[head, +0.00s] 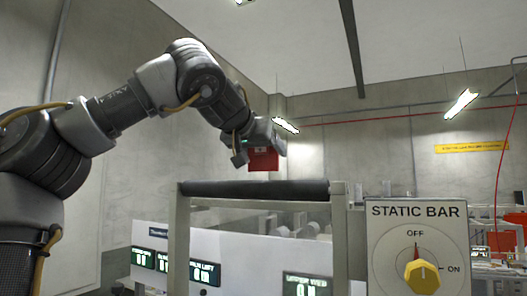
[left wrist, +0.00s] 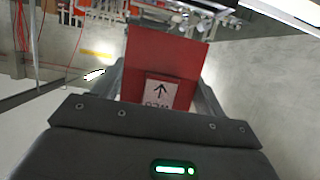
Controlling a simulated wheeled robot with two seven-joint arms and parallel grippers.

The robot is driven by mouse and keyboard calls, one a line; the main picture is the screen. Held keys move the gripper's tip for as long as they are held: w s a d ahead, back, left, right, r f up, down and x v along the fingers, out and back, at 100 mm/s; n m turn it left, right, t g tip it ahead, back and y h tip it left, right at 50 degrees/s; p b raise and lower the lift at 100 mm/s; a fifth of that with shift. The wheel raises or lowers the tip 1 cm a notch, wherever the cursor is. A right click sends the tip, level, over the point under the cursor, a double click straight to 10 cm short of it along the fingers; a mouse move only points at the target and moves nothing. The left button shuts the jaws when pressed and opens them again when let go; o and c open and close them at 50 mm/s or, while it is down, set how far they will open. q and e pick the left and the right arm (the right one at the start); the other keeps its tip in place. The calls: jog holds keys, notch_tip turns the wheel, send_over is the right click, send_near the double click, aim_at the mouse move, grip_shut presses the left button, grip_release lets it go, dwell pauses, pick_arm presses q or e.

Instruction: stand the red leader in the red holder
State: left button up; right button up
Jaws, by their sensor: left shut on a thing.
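My left gripper (head: 266,140) is raised above and behind the dark horizontal bar, near the middle of the head view. It is shut on the red leader (head: 263,160), a flat red sheet hanging just below the fingers. In the left wrist view the red leader (left wrist: 165,58) stands out between the fingers, with a white label bearing a black arrow and print. I cannot pick out the red holder for certain in either view. My right gripper is not in view.
A dark bar (head: 255,188) on a pale frame crosses ahead. A static bar box (head: 415,245) with a yellow knob, its pointer at OFF, stands front right. A white panel with lit displays (head: 205,273) is below. Red cords hang at the far right. Air around the leader looks clear.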

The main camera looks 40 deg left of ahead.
pick_arm(q)
notch_tip(320, 180, up, 3)
jog(key=p, duration=0.3)
dwell(0.5)
